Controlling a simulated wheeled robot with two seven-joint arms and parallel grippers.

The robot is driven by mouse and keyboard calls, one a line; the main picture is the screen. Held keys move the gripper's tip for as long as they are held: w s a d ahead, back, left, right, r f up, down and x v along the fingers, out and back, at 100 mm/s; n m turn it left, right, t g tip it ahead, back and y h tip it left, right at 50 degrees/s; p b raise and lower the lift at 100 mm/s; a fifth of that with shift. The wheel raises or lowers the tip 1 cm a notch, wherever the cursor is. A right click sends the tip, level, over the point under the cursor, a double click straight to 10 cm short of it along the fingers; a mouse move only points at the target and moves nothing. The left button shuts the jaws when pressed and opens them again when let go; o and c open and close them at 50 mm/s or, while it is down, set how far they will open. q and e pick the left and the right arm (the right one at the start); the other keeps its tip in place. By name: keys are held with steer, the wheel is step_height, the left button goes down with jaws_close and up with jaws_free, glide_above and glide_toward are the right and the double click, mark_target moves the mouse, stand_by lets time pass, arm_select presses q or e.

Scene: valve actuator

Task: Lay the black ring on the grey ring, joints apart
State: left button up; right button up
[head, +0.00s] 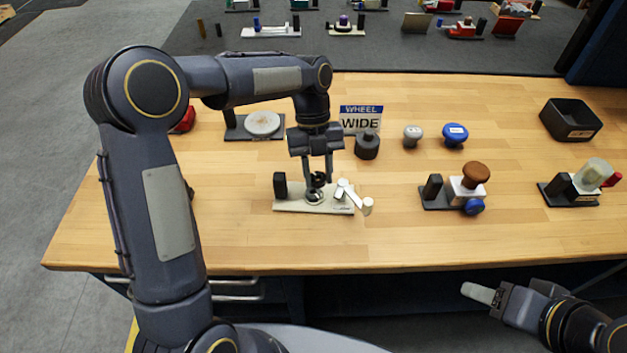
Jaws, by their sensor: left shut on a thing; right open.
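My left gripper (317,183) points down over the cream valve base (285,206) left of the table's middle. It is shut on a small dark thing between its fingertips, which looks like the black ring (319,180). A grey ring (315,197) sits on the base just below the fingertips. I cannot tell whether the two rings touch, and their joints are too small to make out. My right gripper (482,294) is open and empty, in front of the table's front edge at the lower right.
A black block (280,185) stands on the base's left end and a white lever (353,196) on its right. Behind are a WHEEL WIDE sign (361,118), a dark knob (367,146), and grey and blue knobs. Other valve units (455,190) stand right. The front wood is clear.

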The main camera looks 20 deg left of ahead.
mark_target(312, 175)
arm_select(q)
steer(key=f, duration=0.2)
steer(key=a+f, duration=0.1)
steer(key=f, duration=0.1)
steer(key=shift+w+a, duration=0.1)
steer(key=shift+w, duration=0.05)
steer(key=shift+f, duration=0.25)
steer(key=shift+f, duration=0.15)
steer(key=o, duration=1)
